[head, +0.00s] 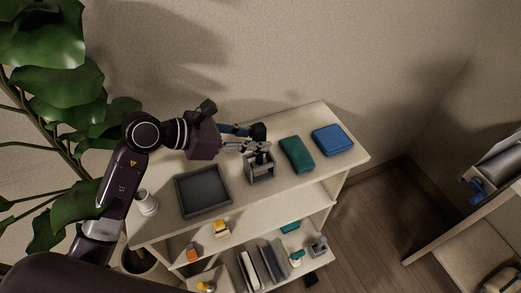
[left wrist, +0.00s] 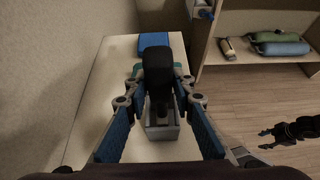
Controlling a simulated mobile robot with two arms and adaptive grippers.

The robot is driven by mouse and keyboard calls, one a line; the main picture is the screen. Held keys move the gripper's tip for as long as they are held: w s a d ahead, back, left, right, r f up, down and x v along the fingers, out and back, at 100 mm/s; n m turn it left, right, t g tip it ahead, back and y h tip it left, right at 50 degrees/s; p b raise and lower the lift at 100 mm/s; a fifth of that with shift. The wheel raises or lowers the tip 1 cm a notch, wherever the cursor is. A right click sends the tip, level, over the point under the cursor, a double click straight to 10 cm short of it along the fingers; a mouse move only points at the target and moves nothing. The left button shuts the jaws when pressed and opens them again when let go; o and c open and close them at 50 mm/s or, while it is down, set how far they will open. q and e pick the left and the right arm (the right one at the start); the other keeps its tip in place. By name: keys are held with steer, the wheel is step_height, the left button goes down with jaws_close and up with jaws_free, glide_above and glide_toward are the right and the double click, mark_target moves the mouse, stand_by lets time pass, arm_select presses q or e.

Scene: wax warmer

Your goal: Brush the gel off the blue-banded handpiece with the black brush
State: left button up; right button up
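A black-headed upright thing (left wrist: 158,68), which looks like the black brush, stands above a small grey holder (head: 262,172) on the shelf top. The holder also shows in the left wrist view (left wrist: 160,132). My left gripper (head: 258,148) is at the holder, with its fingers (left wrist: 160,92) on either side of the black-headed thing. I cannot tell whether they press on it. A dark gripper, seemingly my right one (left wrist: 266,139), shows small over the floor, its tips apart and empty. I cannot make out the blue-banded handpiece or any gel.
A dark grey tray (head: 203,190) lies left of the holder. A green folded item (head: 297,154) and a blue one (head: 333,140) lie to its right. A white cup (head: 147,203) stands at the left end. Lower shelves hold several small items. A plant (head: 45,90) is at left.

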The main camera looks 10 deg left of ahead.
mark_target(255, 127)
arm_select(q)
steer(key=c, duration=0.5)
jaws_close()
steer(key=shift+r, duration=0.15)
steer(key=shift+r+p, duration=0.65)
steer(key=shift+r, duration=0.35)
steer(key=shift+r+p, duration=1.6)
steer(key=shift+r, duration=0.9)
